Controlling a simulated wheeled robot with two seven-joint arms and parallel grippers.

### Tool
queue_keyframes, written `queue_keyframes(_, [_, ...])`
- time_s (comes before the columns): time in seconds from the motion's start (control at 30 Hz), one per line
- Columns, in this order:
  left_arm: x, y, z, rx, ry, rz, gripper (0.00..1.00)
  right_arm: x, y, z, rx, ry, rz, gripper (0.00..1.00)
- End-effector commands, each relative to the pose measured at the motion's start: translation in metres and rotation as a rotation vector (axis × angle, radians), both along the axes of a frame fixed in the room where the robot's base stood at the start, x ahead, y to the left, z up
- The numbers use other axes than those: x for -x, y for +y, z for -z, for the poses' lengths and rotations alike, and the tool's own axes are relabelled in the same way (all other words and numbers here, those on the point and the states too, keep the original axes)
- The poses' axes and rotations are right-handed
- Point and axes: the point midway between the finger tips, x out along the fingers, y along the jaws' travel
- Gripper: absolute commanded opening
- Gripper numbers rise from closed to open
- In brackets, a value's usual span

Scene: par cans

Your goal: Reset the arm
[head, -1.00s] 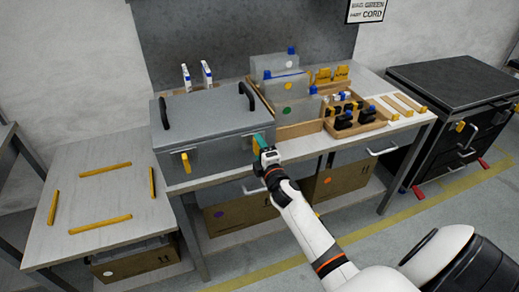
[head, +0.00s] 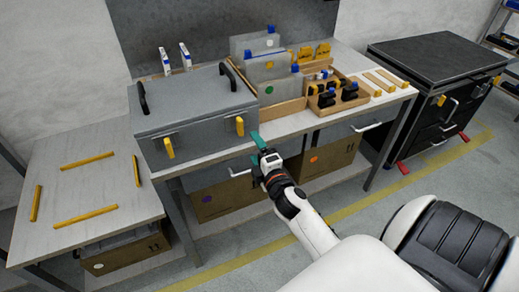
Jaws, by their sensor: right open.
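My right arm comes in from the lower right. Its gripper (head: 257,146) has teal fingers and is open, with nothing seen between them. It is in front of the workbench's front edge, just right of and below the grey lidded case (head: 195,112). The case is closed, with two black handles on its lid and two yellow latches on its front. The gripper looks apart from the right latch (head: 240,126). My left gripper is not in view.
The workbench (head: 290,124) also holds a wooden rack of grey panels (head: 268,70) and a wooden tray (head: 319,103) of black items. A lower table (head: 90,190) with yellow strips stands left. A black cabinet (head: 440,65) stands right. Boxes (head: 225,200) sit below. Floor in front is clear.

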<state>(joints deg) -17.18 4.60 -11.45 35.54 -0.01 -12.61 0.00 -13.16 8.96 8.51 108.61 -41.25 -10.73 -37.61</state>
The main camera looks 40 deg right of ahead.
Motion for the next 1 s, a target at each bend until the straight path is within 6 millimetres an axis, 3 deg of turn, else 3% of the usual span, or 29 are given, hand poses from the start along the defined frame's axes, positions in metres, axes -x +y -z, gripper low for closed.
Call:
queue_keyframes(0.2, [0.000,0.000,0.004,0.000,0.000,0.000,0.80,0.019,0.005,0.001,-0.001,0.001,0.001,0.80])
queue_keyframes(0.8, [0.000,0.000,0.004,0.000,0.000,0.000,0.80,0.020,0.005,0.002,-0.004,0.003,0.000,0.80])
queue_keyframes(0.9, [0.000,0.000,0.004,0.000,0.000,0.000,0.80,0.020,0.007,0.021,-0.045,0.034,-0.003,0.80])
queue_keyframes(0.97, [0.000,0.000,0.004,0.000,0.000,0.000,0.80,0.021,0.011,0.047,-0.100,0.077,-0.006,0.80])
queue_keyframes(1.0, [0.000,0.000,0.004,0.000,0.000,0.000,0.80,0.022,0.013,0.069,-0.148,0.114,-0.005,0.80])
